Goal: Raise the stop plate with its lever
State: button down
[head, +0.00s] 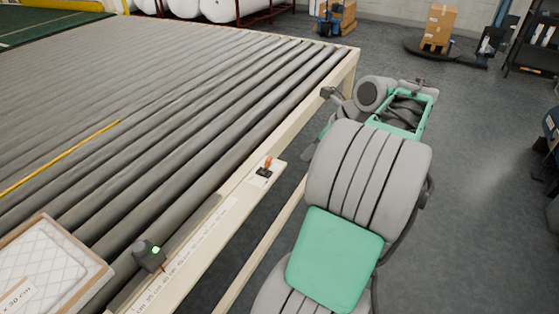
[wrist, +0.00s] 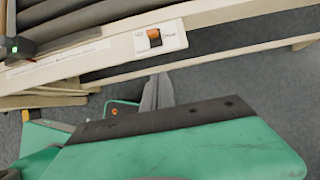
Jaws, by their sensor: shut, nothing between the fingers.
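A small orange-tipped lever (head: 267,163) stands on a white label plate at the edge of the cream side rail (head: 235,188). In the wrist view the lever (wrist: 154,34) sits in a dark slot on its labelled plate. My gripper (wrist: 158,82) is shut and empty, its grey fingertips just below the rail in that picture and apart from the lever. In the head view my arm hides most of the gripper. A dark strip (head: 185,245) lies along the rail beside the rollers; I cannot tell whether it is the stop plate.
A wide roller bed (head: 170,90) fills the left. A dark box with a green light (head: 148,255) sits on the rail near a quilted white piece (head: 45,265). A thin yellow strip (head: 65,155) lies across the rollers. Grey floor (head: 480,180) is open at right.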

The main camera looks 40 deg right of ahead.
aim_at(267, 166)
jog(key=w+a+f+b, duration=0.3)
jog(key=w+f, duration=0.4)
jog(key=w, duration=0.1)
jog(key=shift+w, duration=0.4)
